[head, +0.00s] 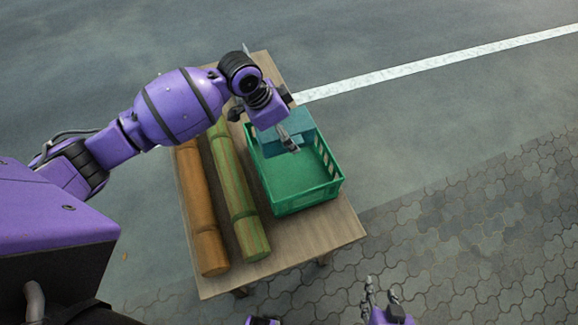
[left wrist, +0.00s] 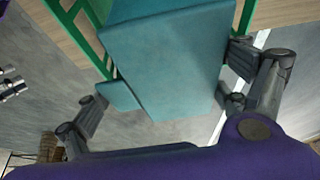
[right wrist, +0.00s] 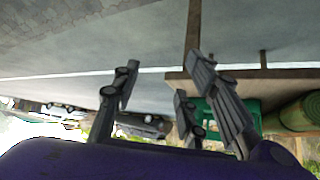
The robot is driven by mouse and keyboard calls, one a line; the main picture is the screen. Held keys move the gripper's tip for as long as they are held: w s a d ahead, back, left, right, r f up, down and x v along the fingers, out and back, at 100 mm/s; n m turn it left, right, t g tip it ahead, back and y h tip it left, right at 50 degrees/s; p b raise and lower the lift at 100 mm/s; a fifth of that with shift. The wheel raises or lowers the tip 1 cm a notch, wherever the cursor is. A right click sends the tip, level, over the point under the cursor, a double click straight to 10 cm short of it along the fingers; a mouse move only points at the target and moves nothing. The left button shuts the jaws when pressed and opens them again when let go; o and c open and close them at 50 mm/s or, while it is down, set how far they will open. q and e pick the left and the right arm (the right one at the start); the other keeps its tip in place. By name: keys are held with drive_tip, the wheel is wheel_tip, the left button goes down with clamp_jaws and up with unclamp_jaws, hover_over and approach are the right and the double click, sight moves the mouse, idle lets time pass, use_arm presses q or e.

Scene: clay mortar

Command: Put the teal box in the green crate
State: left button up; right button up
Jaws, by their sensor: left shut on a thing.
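The teal box (head: 299,124) is at the far end of the green crate (head: 305,204), over or inside its opening; I cannot tell whether it touches the crate floor. My left gripper (head: 287,138) is shut on the teal box. In the left wrist view the teal box (left wrist: 165,62) fills the space between the fingers, with green crate bars (left wrist: 72,22) behind it. The near part of the crate floor is bare. My right gripper (head: 382,292) is open and empty, low in the head view, off the table's near side. It also shows open in the right wrist view (right wrist: 165,75).
The crate stands on a wooden table (head: 323,236). A green striped log (head: 238,195) and a brown log (head: 199,215) lie left of the crate. Paving and grey ground with a white line (head: 440,63) surround the table.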

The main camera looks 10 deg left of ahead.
use_arm(q)
wheel_tip(320, 180, down, 17)
drive_tip(key=shift+d+r+b, duration=0.1)
drive_tip(key=shift+r+b, duration=0.05)
drive_tip(key=shift+b, duration=0.6)
use_arm(e)
drive_tip(key=shift+s+d+f, duration=0.15)
drive_tip(key=shift+d+f, duration=0.35)
drive_tip(key=shift+f, duration=0.25)
use_arm(q)
drive_tip(key=shift+f, duration=0.3)
drive_tip(key=o, duration=1.1)
use_arm(e)
drive_tip(key=shift+a, duration=0.1)
use_arm(q)
drive_tip(key=shift+r, duration=0.1)
